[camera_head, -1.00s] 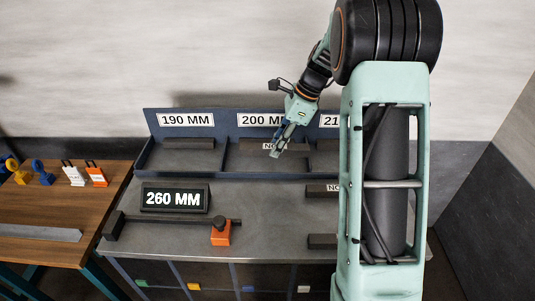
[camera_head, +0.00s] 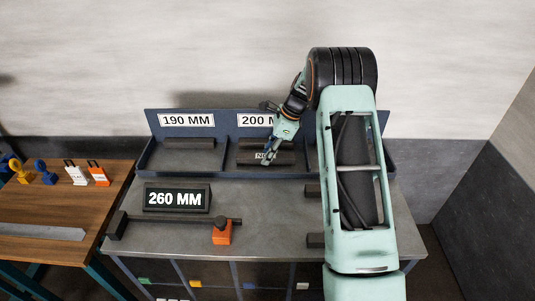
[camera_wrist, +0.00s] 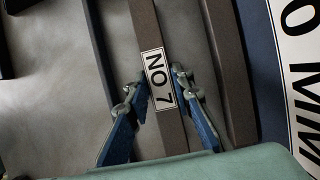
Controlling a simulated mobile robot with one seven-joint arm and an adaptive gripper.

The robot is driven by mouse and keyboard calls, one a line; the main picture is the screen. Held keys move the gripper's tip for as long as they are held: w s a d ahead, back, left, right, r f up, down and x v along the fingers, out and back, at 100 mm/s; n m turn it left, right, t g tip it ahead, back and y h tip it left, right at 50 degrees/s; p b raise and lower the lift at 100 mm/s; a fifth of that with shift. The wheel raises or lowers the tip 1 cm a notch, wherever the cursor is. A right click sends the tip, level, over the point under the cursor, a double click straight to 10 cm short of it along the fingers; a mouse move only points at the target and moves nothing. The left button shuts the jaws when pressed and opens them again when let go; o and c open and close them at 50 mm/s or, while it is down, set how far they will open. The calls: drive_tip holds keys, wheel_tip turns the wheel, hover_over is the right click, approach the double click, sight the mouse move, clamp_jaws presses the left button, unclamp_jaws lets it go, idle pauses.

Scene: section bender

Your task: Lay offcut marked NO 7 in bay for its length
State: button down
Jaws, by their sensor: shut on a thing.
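The offcut marked NO 7 (camera_wrist: 160,80) is a dark bar with a white label. My gripper (camera_wrist: 161,92) is shut on it, one blue finger at each side of the label. In the head view my gripper (camera_head: 266,161) holds the offcut (camera_head: 283,158) at the 200 MM bay (camera_head: 240,169) of the blue rack. Another dark bar (camera_wrist: 217,45) lies beside it, toward the rack's back wall; the two look roughly parallel, with a gap between. I cannot tell whether the held offcut touches the bay floor.
The 190 MM bay (camera_head: 150,158) holds a dark bar. My arm hides the right bay. A display reading 260 MM (camera_head: 177,198) stands on the bench (camera_head: 270,215) behind a gauge bar with an orange slider (camera_head: 222,236). Two dark bars lie partly hidden behind my arm.

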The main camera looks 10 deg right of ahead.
drive_tip(key=shift+f, duration=0.15)
drive_tip(key=c, duration=1.7)
unclamp_jaws()
drive_tip(key=b+v, duration=0.1)
drive_tip(key=v, duration=1.1)
